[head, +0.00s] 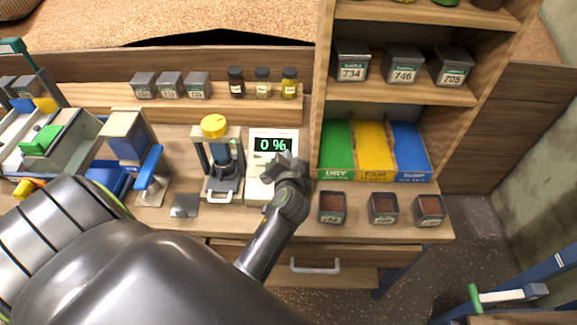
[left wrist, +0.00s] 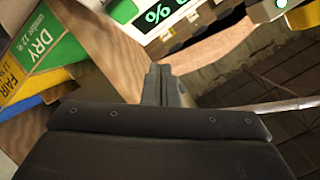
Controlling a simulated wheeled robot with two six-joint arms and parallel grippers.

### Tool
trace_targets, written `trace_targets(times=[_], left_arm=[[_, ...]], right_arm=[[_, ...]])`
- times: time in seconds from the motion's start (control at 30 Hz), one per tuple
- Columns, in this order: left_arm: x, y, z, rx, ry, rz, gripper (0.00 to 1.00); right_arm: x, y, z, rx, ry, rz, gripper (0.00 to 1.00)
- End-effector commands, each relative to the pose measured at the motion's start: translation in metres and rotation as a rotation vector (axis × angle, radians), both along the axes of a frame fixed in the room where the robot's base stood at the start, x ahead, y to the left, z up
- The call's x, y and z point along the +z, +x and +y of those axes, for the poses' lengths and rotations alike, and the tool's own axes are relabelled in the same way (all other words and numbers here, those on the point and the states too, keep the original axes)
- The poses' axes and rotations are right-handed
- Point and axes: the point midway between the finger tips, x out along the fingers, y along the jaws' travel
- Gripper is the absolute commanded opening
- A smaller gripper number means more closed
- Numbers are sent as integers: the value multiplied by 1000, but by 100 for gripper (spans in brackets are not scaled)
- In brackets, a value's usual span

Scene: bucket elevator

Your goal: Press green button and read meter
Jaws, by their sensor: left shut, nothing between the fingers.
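The white meter (head: 258,190) stands on the bench in the head view, its dark display reading "0 %" in green. Part of the display also shows at the top of the left wrist view (left wrist: 165,12). My left gripper (head: 285,163) is in front of the meter's right side, just below the display, and covers part of its face. Its fingers (left wrist: 165,85) are together and empty in the left wrist view. Green patches show near the top of that view; I cannot tell whether one is the button. Contact with the meter cannot be told. My right gripper is not in view.
Green, yellow and blue trays (head: 375,176) stand right of the meter, behind open tins of grain (head: 383,208). A press with a yellow knob (head: 214,126) stands close on the left. Small jars (head: 262,83) line a shelf behind. A shelf post (head: 318,100) rises beside the meter.

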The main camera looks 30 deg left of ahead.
Motion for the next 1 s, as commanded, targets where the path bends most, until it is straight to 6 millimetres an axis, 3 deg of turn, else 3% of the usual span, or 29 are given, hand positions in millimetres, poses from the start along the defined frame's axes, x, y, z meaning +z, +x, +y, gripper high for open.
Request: trace_targets(times=[0.03,0.1,0.4,1.0], left_arm=[[-14,3,2,0,3,1,0],[-24,7,5,-1,2,2,0],[-50,20,12,-1,0,-1,0],[-54,23,14,0,1,1,0]], right_arm=[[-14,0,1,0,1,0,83],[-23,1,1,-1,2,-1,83],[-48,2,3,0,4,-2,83],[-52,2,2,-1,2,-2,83]])
